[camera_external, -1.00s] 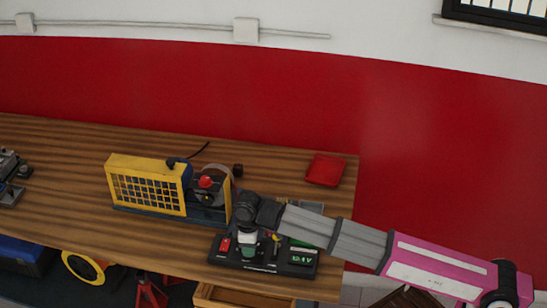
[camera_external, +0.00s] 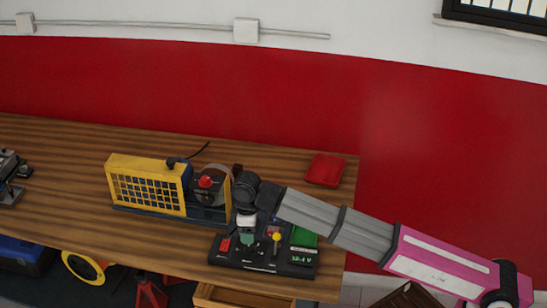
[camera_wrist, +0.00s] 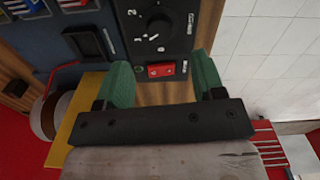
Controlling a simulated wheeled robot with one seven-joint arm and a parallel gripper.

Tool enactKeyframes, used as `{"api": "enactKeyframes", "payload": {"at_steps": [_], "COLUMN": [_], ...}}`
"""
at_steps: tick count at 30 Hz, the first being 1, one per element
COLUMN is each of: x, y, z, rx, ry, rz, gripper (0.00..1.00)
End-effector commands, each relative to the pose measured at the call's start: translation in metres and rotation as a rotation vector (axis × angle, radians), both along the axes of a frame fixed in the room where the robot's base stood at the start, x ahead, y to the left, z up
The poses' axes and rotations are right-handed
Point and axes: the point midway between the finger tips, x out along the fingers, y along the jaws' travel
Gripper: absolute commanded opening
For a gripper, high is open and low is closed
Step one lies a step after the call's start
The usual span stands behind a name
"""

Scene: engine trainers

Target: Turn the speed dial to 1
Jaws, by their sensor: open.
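The black control panel (camera_external: 262,262) lies near the table's front edge, at the front right. In the wrist view, the round black speed dial (camera_wrist: 159,24) sits on the panel (camera_wrist: 126,18) with white marks around it. Its setting is too small to read. My gripper (camera_wrist: 162,62) is open, with its two green fingers apart and nothing between them. The dial shows beyond the fingertips, in line with the gap. In the external view my gripper (camera_external: 246,238) points down above the panel's left part and hides some of it; I cannot make out the dial there.
A red switch (camera_wrist: 161,70) shows between the fingers. A yellow-topped lever (camera_external: 276,237) and a green block (camera_external: 303,238) stand on the panel, right of my gripper. A yellow-caged engine trainer (camera_external: 147,188) is close on the left. A red tray (camera_external: 325,169) lies behind.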

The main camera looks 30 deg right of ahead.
Motion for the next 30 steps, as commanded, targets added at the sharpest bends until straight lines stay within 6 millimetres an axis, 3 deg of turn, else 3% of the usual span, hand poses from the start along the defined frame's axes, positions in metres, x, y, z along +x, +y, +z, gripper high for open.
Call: {"api": "enactKeyframes", "payload": {"at_steps": [4, 10, 25, 30], "x": [0.001, 0.000, 0.000, 0.015], "y": [0.001, 0.000, -0.001, -0.029], "z": [0.022, 0.034, 0.035, 0.027], "rx": [0.002, 0.000, 0.000, 0.011], "ry": [-0.001, 0.000, 0.000, -0.014], "rz": [0.000, 0.000, -0.001, -0.021], "gripper": [0.62, 0.62, 0.62, 0.62]}}
